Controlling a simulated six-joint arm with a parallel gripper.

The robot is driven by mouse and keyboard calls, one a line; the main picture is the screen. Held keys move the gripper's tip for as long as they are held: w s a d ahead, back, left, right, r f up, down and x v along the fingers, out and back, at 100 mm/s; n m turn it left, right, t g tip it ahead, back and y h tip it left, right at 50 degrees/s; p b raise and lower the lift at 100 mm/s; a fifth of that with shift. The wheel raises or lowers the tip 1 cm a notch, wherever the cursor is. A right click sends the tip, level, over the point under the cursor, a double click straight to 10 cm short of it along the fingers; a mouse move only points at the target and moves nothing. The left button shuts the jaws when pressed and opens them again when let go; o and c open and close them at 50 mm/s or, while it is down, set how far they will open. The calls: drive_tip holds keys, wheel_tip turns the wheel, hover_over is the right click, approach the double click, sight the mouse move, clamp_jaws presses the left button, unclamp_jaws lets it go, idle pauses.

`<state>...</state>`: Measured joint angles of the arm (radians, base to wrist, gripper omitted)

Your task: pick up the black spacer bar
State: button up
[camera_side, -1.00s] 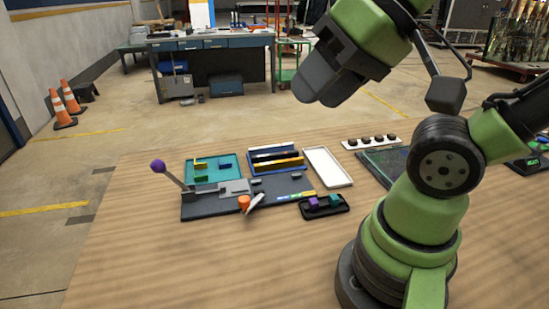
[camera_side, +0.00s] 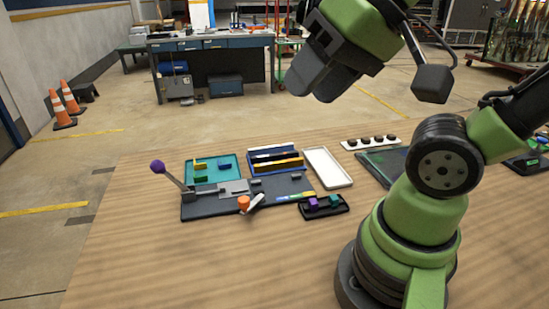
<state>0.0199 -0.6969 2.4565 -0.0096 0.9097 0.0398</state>
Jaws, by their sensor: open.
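A blue tray (camera_side: 296,171) holds several long bars side by side, among them white and yellow-orange ones. A dark strip (camera_side: 272,150) near its back looks like a black bar, but it is too small to tell for certain which strip is the black spacer bar. My gripper (camera_side: 312,86) is high above the table, up and to the right of the blue tray in the picture. Its two thick grey fingers are apart with nothing between them, and it touches nothing.
A dark fixture plate (camera_side: 225,208) with a purple-knobbed lever (camera_side: 158,167) lies in front of the tray. A teal tray (camera_side: 228,180) is to the left, an empty white tray (camera_side: 328,167) to the right. A black tray (camera_side: 340,211) holds purple and green blocks. The front wood is clear.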

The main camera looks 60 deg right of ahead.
drive_tip(key=w+d+m+g+h, duration=0.2)
drive_tip(key=w+d+m, duration=0.5)
drive_tip(key=w, duration=0.3)
drive_tip(key=m+g, duration=0.5)
drive_tip(key=m, duration=1)
hover_over(291, 153)
wheel_tip(291, 153, down, 24)
drive_tip(key=shift+f, duration=0.15)
drive_tip(key=shift+w+f, duration=0.2)
drive_tip(key=shift+f, duration=1.35)
drive_tip(key=shift+w+f, duration=0.15)
drive_tip(key=shift+f, duration=1.4)
clamp_jaws()
